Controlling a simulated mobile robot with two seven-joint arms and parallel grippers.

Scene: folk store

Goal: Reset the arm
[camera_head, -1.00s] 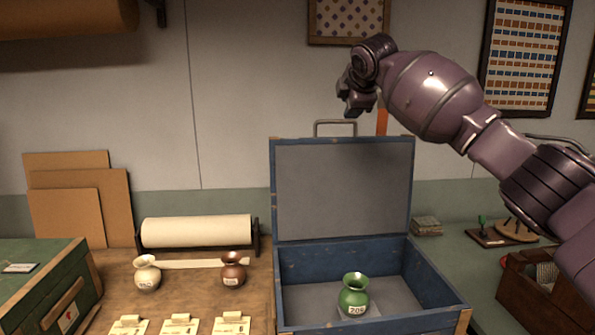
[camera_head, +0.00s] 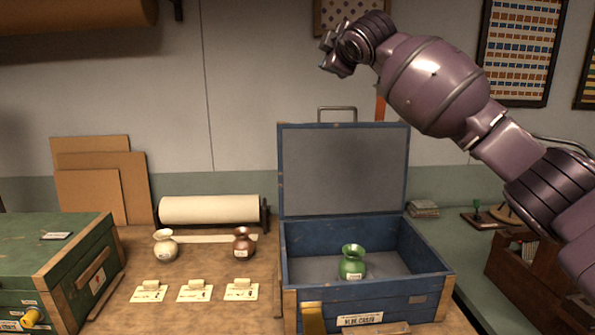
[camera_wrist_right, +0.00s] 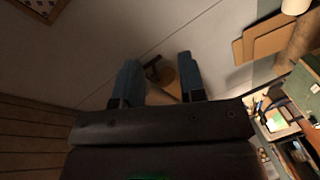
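My right arm comes in from the right, raised above the table. Its right gripper (camera_head: 331,56) is high in front of the wall, up and left of the arm's large rounded link. In the right wrist view the two blue fingers of this gripper (camera_wrist_right: 158,78) stand apart with nothing between them, so it is open and empty. My left gripper is in neither view.
An open blue case (camera_head: 345,174) holds a green vase (camera_head: 353,263) below the raised arm. A cream vase (camera_head: 166,247) and a brown vase (camera_head: 243,243) stand left, behind several cards. A green chest (camera_head: 50,265) is far left; a wooden box (camera_head: 515,270) is right.

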